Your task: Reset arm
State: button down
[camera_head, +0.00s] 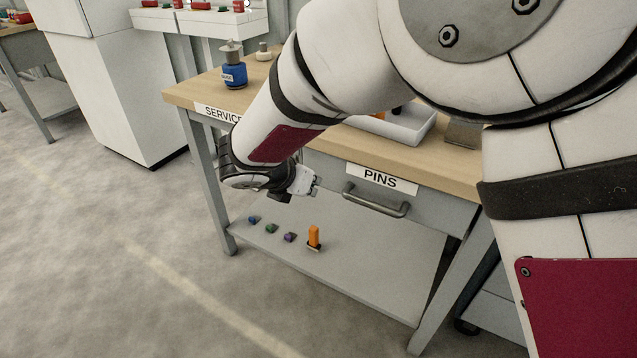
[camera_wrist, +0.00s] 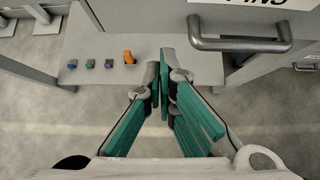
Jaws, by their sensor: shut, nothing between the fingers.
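My gripper (camera_wrist: 161,72) is shut and empty in the wrist view, its green-padded fingers together above the lower shelf. In the head view my gripper (camera_head: 316,187) hangs at the end of my arm in front of the bench, left of the drawer handle and below the tabletop. My arm crosses the head view from upper right and hides part of the bench top.
The workbench (camera_head: 185,95) has a PINS drawer with a grey handle (camera_head: 375,202), also near the fingers in the wrist view (camera_wrist: 240,44). An orange pin (camera_head: 314,236) stands on the lower shelf (camera_head: 370,260) beside several small coloured pieces. A blue item (camera_head: 234,76) stands on top.

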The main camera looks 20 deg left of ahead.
jog(key=v, duration=0.4)
jog(key=w+d+r+m+h, duration=0.1)
jog(key=d+r+m, duration=0.2)
jog(key=d, duration=0.3)
jog(key=w+d+r+m+g+h, duration=0.1)
jog(key=d+r+m, duration=0.2)
jog(key=d, duration=0.3)
jog(key=d+r+m+h, duration=0.1)
jog(key=d+r+m, duration=0.15)
jog(key=d, duration=0.35)
jog(key=s+d+r+m+g+h, duration=0.15)
jog(key=d+m, duration=0.25)
jog(key=d, duration=0.4)
jog(key=s+d+r+m+g, duration=0.2)
jog(key=s+d+r+m, duration=0.15)
jog(key=d, duration=0.35)
jog(key=s+d+r+m+g+y, duration=0.1)
jog(key=s+d+m+g, duration=0.2)
jog(key=s+d+m, duration=0.85)
jog(key=s+d+f+m+y, duration=0.1)
jog(key=s+f+m+y, duration=0.25)
jog(key=s+m, duration=0.75)
notch_tip(320, 180, up, 21)
jog(key=s+n+t+p, duration=0.2)
jog(key=s+n+p, duration=0.1)
jog(key=p, duration=1.6)
jog(key=shift+a+t+y+p, duration=0.25)
jog(key=shift+t+y+p, duration=0.1)
jog(key=shift+y, duration=0.05)
